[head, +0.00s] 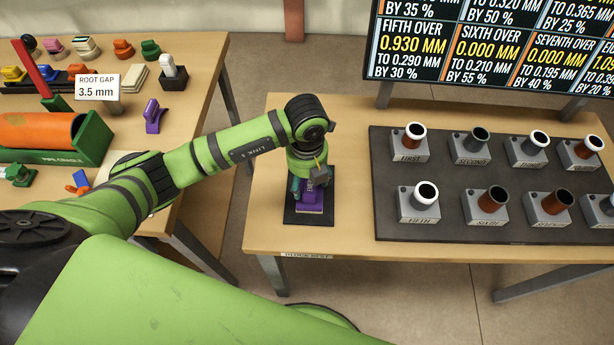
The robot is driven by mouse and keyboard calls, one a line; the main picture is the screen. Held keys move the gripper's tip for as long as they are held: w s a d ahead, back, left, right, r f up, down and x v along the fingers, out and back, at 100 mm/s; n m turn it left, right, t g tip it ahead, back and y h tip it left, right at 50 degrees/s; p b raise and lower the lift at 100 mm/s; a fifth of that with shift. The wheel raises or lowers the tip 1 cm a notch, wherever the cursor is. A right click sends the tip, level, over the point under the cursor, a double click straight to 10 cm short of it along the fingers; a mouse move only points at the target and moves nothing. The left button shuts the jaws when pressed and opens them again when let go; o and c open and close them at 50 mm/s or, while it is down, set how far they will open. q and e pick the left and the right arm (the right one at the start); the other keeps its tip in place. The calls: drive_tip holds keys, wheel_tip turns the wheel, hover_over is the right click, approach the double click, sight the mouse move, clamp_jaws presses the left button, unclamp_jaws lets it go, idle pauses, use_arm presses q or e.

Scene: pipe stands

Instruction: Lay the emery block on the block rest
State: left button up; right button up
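The emery block (312,198) is purple with a lettered label and stands low over the block rest. The block rest (291,217) is a dark flat pad near the left end of the right-hand table, above a label on the table edge. My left gripper (310,188) points down over the block, with its fingers around the block's upper part. The gripper and wrist hide the block's top, and I cannot tell whether the fingers press on it. The block's base appears to be at the pad, but contact is not clear. My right gripper is not in view.
A dark board (450,229) with several labelled pipe stands lies to the right. A screen (490,45) stands behind it. The left table (190,60) holds an orange pipe (38,131) in a green cradle, a "ROOT GAP 3.5 mm" sign (97,88), a purple tool (153,116) and coloured blocks.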

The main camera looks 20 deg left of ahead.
use_arm(q)
drive_tip(key=shift+r, duration=0.6)
wheel_tip(320, 180, up, 10)
drive_tip(key=shift+f+b, duration=0.1)
drive_tip(key=shift+b, duration=1)
drive_tip(key=shift+s+r, duration=0.15)
drive_tip(key=shift+r, duration=0.55)
